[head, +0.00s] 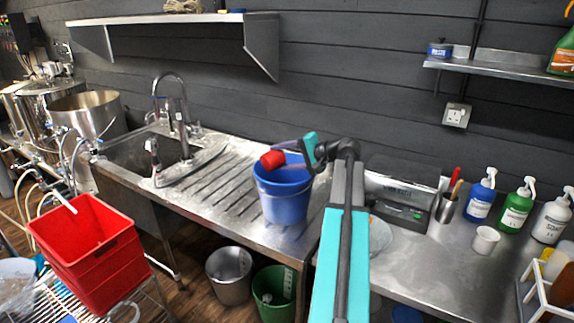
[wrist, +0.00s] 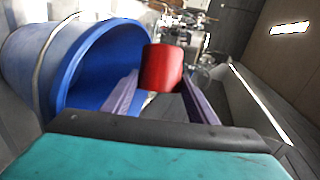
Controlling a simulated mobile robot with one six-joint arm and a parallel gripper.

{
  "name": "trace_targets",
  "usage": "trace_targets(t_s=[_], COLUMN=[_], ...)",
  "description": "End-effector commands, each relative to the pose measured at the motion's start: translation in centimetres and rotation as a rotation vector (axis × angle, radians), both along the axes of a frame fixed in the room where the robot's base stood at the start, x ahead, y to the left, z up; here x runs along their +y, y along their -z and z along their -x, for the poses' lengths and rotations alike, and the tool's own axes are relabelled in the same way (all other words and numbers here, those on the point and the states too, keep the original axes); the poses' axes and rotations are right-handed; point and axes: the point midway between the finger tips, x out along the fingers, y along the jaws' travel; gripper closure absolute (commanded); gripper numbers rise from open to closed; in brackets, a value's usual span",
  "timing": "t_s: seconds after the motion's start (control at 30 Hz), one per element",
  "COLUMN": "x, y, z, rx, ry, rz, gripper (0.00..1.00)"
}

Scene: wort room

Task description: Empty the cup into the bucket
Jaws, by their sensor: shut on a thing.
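A red cup (head: 272,160) is held by my gripper (head: 288,147) above the left rim of a blue bucket (head: 284,201). The cup is tilted over on its side, and I cannot see into its mouth. The bucket stands upright on the ribbed steel drainboard. In the wrist view the cup (wrist: 162,68) sits between the purple fingers of my gripper (wrist: 160,95). The blue bucket (wrist: 85,65) fills the left of that view, its mouth beside the cup. What is inside the bucket and cup is hidden.
A sink with a tall tap (head: 175,100) lies left of the bucket. A scale (head: 402,198), a white cup (head: 485,240) and pump bottles (head: 515,207) stand on the right counter. A red crate (head: 90,250) is at front left. A wall shelf (head: 165,19) hangs above.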

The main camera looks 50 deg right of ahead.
Motion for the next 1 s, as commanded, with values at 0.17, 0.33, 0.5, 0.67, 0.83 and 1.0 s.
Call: trace_targets(t_s=[0.17, 0.33, 0.5, 0.67, 0.83, 1.0], x=[-0.7, -1.0, -1.0, -1.1, -1.3, -1.7], y=[-0.2, -0.2, -0.2, -0.2, -0.2, -0.3], z=[0.0, 0.1, 0.1, 0.1, 0.2, 0.2], rx=[-0.006, -0.014, -0.017, -0.018, -0.021, -0.028], ry=[0.000, 0.000, 0.000, 0.000, 0.001, 0.001], rz=[-0.073, -0.146, -0.165, -0.184, -0.213, -0.277], gripper=[0.70, 0.70, 0.70, 0.70, 0.70, 0.70])
